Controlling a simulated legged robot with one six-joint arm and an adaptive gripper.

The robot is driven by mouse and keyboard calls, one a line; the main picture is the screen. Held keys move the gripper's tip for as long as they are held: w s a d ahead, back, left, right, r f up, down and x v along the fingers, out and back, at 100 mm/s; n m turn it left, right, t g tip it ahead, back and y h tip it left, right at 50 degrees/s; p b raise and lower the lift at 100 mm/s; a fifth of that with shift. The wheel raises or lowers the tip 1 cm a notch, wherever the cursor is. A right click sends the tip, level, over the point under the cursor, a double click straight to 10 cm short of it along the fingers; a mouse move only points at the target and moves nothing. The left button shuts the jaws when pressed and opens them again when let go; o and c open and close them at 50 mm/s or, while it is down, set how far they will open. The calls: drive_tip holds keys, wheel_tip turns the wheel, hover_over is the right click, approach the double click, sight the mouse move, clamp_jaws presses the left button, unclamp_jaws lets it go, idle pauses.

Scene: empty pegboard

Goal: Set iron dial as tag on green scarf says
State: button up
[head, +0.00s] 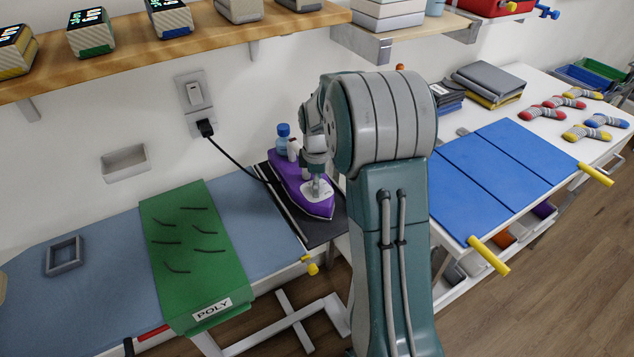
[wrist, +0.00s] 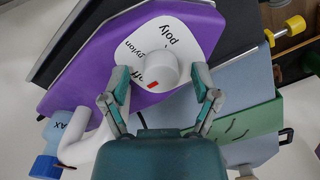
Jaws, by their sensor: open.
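The purple iron (head: 322,205) stands on a dark rest at the board's right end; it fills much of the wrist view (wrist: 65,82). Its white dial plate (wrist: 187,42) reads "poly", "nylon" and a partly hidden "off". The round white knob (wrist: 155,70) sits over the plate, with a red mark at its lower edge near "off". My gripper (wrist: 162,80) is open, its fingers on either side of the knob with gaps visible. The green scarf (head: 195,235) lies across the ironing board; its white tag (head: 212,309) reads "POLY".
The blue-grey ironing board (head: 100,240) also bears a grey square frame (head: 64,256). A black cord (head: 235,155) runs from the wall socket to the iron. A wooden shelf (head: 200,45) hangs above. A white table with a blue folding board (head: 500,170) and socks is at right.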

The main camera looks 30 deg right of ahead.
drive_tip(key=shift+a, duration=0.1)
clamp_jaws()
